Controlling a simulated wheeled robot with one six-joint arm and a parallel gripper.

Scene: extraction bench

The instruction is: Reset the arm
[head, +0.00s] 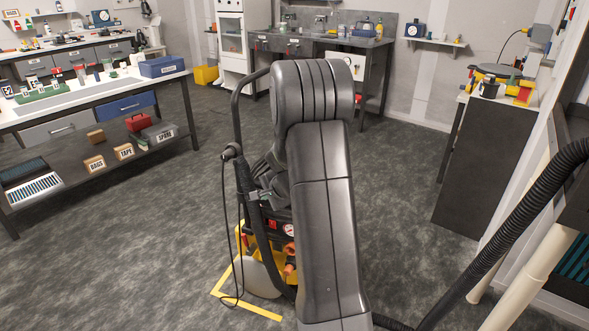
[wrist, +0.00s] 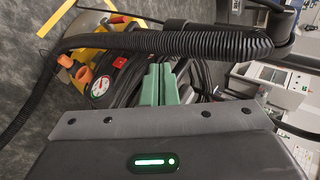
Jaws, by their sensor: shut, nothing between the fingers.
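My arm (head: 325,200) rises through the middle of the head view, bent at a rounded joint near the top. My gripper (wrist: 159,72) shows in the wrist view as two green fingers closed together with nothing between them. In the head view the arm hides most or all of the gripper. In the wrist view a black ribbed hose (wrist: 165,41) crosses just beyond the fingers; I cannot tell whether they touch it. A yellow and black machine (wrist: 113,67) with a gauge and orange knobs lies beyond. The machine (head: 270,225) stands on the floor, partly behind my arm.
Yellow tape (head: 222,281) marks the floor around the machine. A workbench (head: 100,92) with a lower shelf stands left. A sink bench (head: 372,70) is at the back, a dark cabinet (head: 478,160) at right. A thick black hose (head: 500,235) runs along the right. Floor between is open.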

